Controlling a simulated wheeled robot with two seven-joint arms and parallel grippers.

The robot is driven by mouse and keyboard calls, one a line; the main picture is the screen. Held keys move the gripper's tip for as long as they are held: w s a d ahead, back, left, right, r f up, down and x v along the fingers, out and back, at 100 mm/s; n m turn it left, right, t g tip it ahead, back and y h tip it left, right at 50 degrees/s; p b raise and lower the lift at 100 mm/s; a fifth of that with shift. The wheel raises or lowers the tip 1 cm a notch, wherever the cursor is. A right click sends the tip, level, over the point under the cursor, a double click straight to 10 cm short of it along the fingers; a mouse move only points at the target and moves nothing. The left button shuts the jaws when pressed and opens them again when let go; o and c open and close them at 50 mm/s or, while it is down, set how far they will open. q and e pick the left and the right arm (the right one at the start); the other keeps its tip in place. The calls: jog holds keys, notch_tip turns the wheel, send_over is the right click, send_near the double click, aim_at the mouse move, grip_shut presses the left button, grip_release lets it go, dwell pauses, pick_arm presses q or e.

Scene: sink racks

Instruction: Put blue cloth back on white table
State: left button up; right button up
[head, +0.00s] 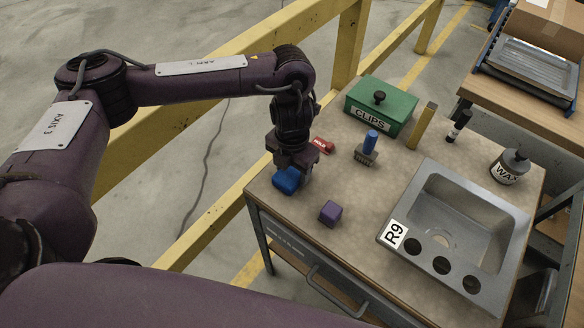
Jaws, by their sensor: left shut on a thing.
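My left gripper (294,164) points down at the near-left corner of the workbench and is shut on the blue cloth (286,181). The cloth is a small bunched blue piece under the fingers, partly hidden by them. It is at or just above the bench top; I cannot tell whether it touches. The bench top (290,225) looks grey-beige rather than white. My right gripper is out of view.
Near the gripper are a red block (323,146), a purple cube (330,213) and a blue-handled brush (368,150). Behind stands a green clips box (382,106). A metal sink (460,232), marked R9, fills the right. A yellow rail (225,212) runs along the left.

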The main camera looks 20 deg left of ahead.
aim_at(292, 171)
pick_arm(q)
jog(key=shift+f, duration=0.1)
jog(key=o, duration=0.9)
jog(key=shift+o, duration=0.2)
jog(key=shift+r, duration=0.25)
notch_tip(292, 171, up, 12)
jog(key=p, duration=0.1)
jog(key=shift+f, duration=0.15)
